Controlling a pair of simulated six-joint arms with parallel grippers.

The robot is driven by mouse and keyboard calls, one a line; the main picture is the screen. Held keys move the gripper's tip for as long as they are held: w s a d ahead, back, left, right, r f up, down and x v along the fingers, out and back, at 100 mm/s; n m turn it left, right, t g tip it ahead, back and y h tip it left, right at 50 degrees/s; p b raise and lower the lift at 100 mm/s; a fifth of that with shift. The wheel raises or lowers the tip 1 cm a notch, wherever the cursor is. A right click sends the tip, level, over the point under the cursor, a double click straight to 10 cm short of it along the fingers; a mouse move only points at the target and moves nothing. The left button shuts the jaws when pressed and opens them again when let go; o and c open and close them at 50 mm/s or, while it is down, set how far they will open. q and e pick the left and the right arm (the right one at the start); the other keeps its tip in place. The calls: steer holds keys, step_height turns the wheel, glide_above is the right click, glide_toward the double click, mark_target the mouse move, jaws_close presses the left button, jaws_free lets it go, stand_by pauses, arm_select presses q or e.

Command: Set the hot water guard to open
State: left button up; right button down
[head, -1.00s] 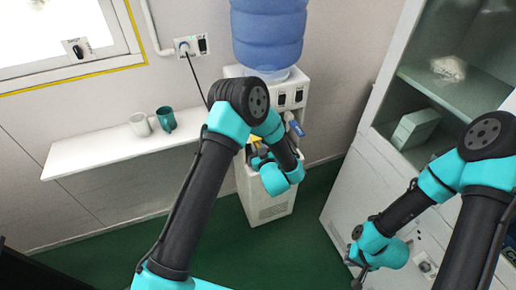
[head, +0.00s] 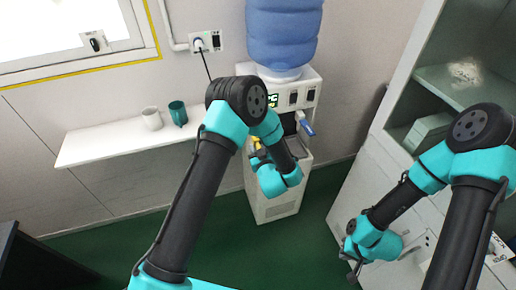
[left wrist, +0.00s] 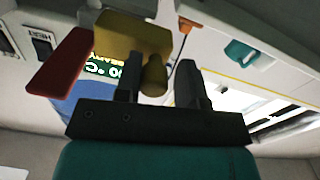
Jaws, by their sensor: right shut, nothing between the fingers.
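The water dispenser (head: 274,195) stands against the wall under a blue bottle. A yellow part (head: 256,139) shows at its front, partly hidden by my left arm; I take it to be the hot water guard. In the left wrist view it is a yellow block (left wrist: 130,36) with a short round knob (left wrist: 154,76), beside a red lever (left wrist: 60,62). My left gripper (left wrist: 160,80) is open, its fingers on either side of the knob; I cannot tell whether they touch it. My right gripper (head: 352,268) is shut and empty, low by the cabinet.
A blue tap lever (head: 305,124) sits right of the yellow part. A shelf (head: 90,146) with a white cup (head: 152,118) and a teal cup (head: 178,113) is at left. An open cabinet (head: 455,85) stands at right. Green floor between is free.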

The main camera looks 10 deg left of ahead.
arm_select(q)
steer(key=shift+d, duration=0.1)
steer(key=v, duration=1.7)
steer(key=shift+s, duration=0.2)
steer(key=a+f+m+g+h, duration=0.3)
steer(key=a+f+g+h, duration=0.45)
steer(key=a+f, duration=0.3)
steer(key=s+a+f+m+g+h, duration=0.1)
steer(key=s+a+f+g+h, duration=0.1)
steer(key=s, duration=0.4)
steer(key=s+a+f+m+g+h, duration=0.1)
steer(key=s+a+f+g+h, duration=0.1)
steer(key=s+g, duration=0.3)
steer(key=shift+s+a+m+h, duration=0.4)
steer(key=shift+s+a+h, duration=0.35)
steer(key=shift+s, duration=0.4)
